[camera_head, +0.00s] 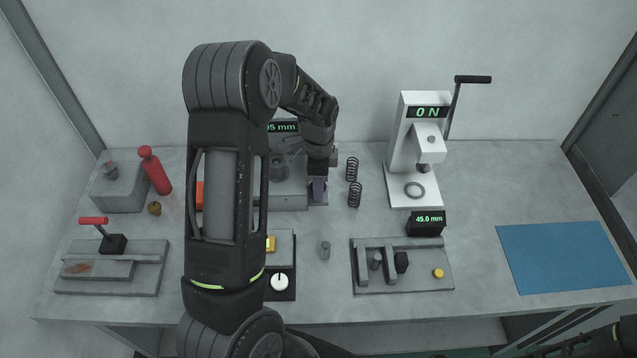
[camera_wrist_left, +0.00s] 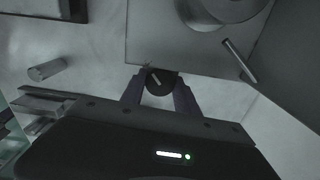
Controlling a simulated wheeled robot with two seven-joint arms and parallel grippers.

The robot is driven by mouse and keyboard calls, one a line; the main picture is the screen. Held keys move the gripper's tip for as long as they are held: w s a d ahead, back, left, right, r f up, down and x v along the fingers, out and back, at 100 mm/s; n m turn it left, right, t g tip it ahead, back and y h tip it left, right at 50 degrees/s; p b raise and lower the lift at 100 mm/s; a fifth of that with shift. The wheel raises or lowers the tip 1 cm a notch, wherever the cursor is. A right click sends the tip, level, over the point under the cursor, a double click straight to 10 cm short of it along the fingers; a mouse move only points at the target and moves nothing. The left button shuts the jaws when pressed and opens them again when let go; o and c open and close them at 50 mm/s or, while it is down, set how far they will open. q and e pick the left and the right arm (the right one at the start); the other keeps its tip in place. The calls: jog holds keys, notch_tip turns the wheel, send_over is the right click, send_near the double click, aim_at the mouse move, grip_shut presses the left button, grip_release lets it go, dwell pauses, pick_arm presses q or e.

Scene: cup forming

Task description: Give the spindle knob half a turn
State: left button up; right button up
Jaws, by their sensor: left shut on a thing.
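The spindle knob (camera_wrist_left: 156,76) is a dark round knob with a pale line on its face, at the edge of a grey machine (camera_wrist_left: 150,35) in the left wrist view. My left gripper (camera_wrist_left: 159,90) has one purple-grey finger on each side of the knob and is shut on it. In the head view my left gripper (camera_head: 319,190) is at the front right of the grey machine block (camera_head: 290,194); the knob is hidden there. The machine's display (camera_head: 284,127) is partly covered by my arm, with "05 mm" readable.
A fixture plate (camera_head: 400,283) and small pin (camera_head: 326,250) lie in front. A blue mat (camera_head: 563,258) is empty. A red bottle (camera_head: 157,172) stands left.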

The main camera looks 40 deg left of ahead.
pick_arm(q)
grip_shut()
jog(key=n+b, duration=0.1)
jog(key=n, duration=0.1)
jog(key=shift+f+n+b, duration=0.15)
jog(key=shift+n+b, duration=0.15)
jog(key=shift+b, duration=0.05)
jog(key=shift+r+n, duration=0.2)
jog(key=shift+n, duration=0.8)
jog(key=o, duration=1.1)
grip_release()
